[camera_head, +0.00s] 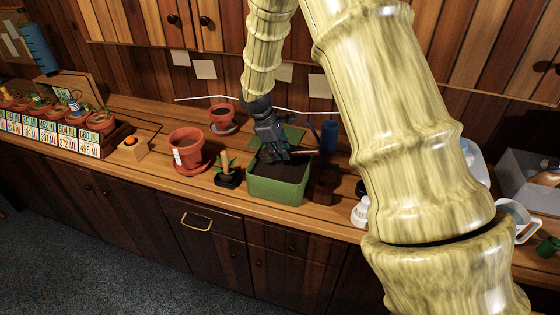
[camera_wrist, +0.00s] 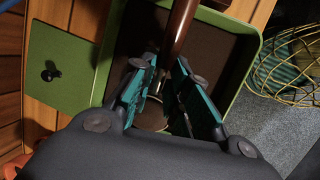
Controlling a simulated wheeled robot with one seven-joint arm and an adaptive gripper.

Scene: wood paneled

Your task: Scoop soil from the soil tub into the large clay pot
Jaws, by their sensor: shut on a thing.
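The green soil tub (camera_head: 277,190) stands on the wooden counter with dark soil (camera_head: 285,172) in it. My gripper (camera_head: 283,153) reaches down over the tub's opening from behind. In the wrist view my gripper (camera_wrist: 170,100) is shut on a scoop with a brown handle (camera_wrist: 181,25). The fingers and palm hide part of the scoop, and I cannot tell how much soil it holds. The tub's rim (camera_wrist: 247,68) surrounds the fingers there. The large clay pot (camera_head: 187,146) stands upright left of the tub, on a saucer, with a white label.
A small potted plant (camera_head: 228,174) stands between pot and tub. A smaller clay pot (camera_head: 222,116) is behind. A green lid (camera_wrist: 62,55) lies beside the tub. A blue cylinder (camera_head: 329,137) stands right of it. A wooden block with an orange top (camera_head: 131,145) is at left.

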